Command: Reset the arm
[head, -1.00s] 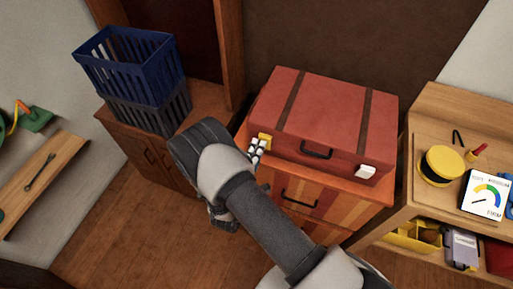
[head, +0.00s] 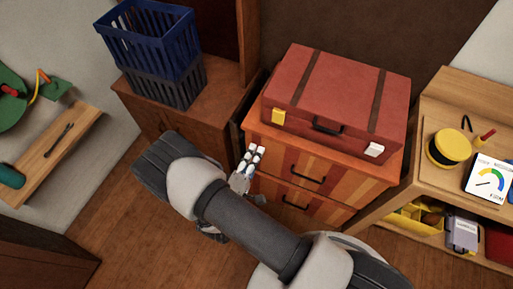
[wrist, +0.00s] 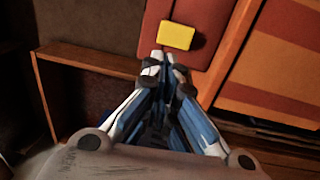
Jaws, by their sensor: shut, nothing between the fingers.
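My gripper (head: 254,158) is in front of the left side of the striped drawer cabinet (head: 338,191), below the cabinet's top edge in the head view. In the wrist view my gripper (wrist: 163,60) has its fingertips together with nothing between them. A red suitcase (head: 335,90) with dark straps lies closed on the cabinet. Its yellow latch (head: 278,117) and white latch (head: 374,149) are on the front face. The yellow latch also shows in the wrist view (wrist: 176,36), just beyond the fingertips. My forearm hides part of the floor.
Blue and black baskets (head: 150,38) are stacked on a brown cabinet (head: 143,106) at the left. A wooden shelf (head: 442,110) at the right holds a yellow spool (head: 449,147) and a gauge card (head: 489,178). Wooden floor (head: 120,225) is open at lower left.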

